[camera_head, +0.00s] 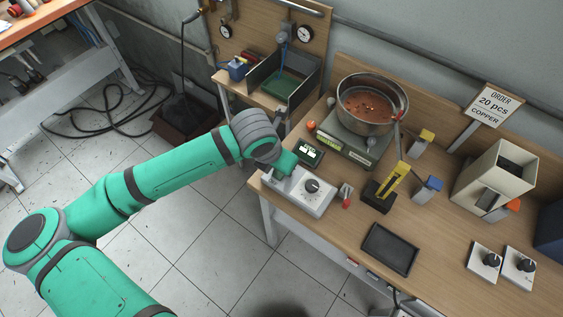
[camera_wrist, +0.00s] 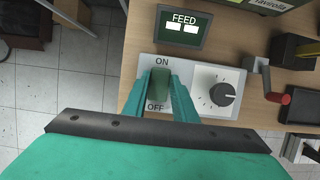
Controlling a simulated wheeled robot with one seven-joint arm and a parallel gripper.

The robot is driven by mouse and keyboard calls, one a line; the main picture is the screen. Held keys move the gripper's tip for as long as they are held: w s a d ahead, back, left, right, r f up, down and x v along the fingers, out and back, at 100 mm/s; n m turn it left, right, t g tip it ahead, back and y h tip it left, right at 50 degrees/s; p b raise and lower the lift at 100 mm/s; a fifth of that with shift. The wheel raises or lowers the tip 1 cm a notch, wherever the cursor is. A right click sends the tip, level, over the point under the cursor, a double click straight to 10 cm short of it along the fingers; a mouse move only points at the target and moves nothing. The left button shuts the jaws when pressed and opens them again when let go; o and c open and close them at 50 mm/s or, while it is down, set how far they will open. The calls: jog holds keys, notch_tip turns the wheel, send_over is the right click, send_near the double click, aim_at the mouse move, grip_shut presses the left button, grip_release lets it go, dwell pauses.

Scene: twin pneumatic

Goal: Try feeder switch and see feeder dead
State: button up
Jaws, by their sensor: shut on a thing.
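The feeder switch (camera_wrist: 158,92) is a dark green rocker on a white control box (camera_head: 318,205), with ON above it and OFF below. My gripper (camera_wrist: 159,77) has a finger on each side of the switch and is shut on it. In the head view my gripper (camera_head: 283,166) is at the box's left end and hides the switch. I cannot tell which way the rocker is tipped. A dark FEED display (camera_wrist: 184,28) behind the box shows two white blocks. The feeder bowl (camera_head: 345,101), with copper pieces inside, stands on a grey-green base behind it.
A black knob (camera_wrist: 222,94) is right of the switch, with a small red-handled crank (camera_head: 347,198) beyond. A yellow-and-black device (camera_head: 389,183), a black tray (camera_head: 390,249) and a beige hopper (camera_head: 482,185) stand farther right. Bare wood lies between the tray and the hopper.

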jog(key=shift+t, duration=0.3)
jog(key=shift+a, duration=0.1)
jog(key=o, duration=1)
jog(key=shift+s, duration=0.1)
jog(key=shift+o, duration=0.2)
jog(key=v, duration=1)
jog(key=shift+a+r, duration=0.25)
jog(key=shift+r, duration=0.15)
